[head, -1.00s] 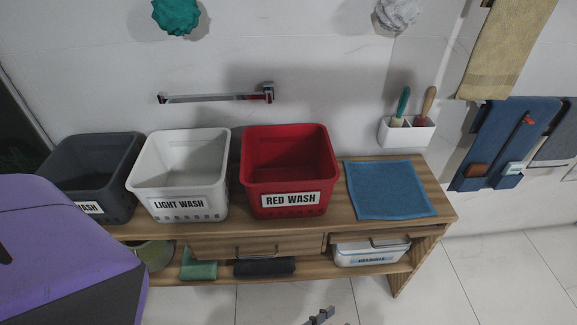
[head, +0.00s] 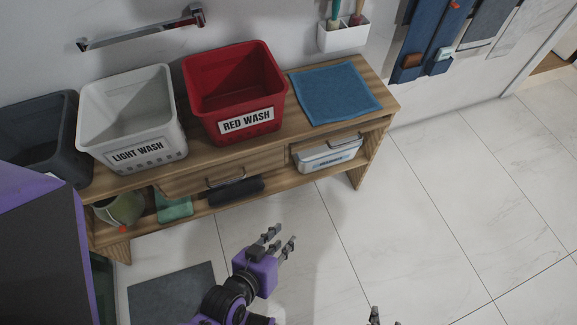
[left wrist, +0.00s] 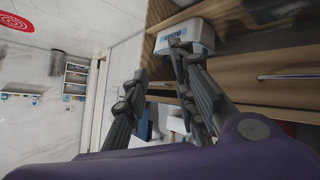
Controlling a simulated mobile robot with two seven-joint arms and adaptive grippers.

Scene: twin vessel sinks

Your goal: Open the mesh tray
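No tray with a clearly visible mesh shows. Under the wooden bench top are two handled fronts. The left wooden drawer front (head: 190,186) has a handle (head: 226,181); both look closed. My left gripper (head: 279,236) is open and empty in front of the bench, apart from both handles. In the left wrist view its fingers (left wrist: 160,62) are spread, with the white box (left wrist: 186,38) beyond. My right gripper (head: 384,318) shows only its tips at the bottom edge.
Red (head: 235,90), white (head: 130,115) and dark (head: 38,130) baskets and a blue towel (head: 335,93) are on the bench (head: 385,98). Rolled cloths and a green bowl (head: 120,209) are on the lower shelf. A grey mat (head: 172,295) lies left. Floor to the right is clear.

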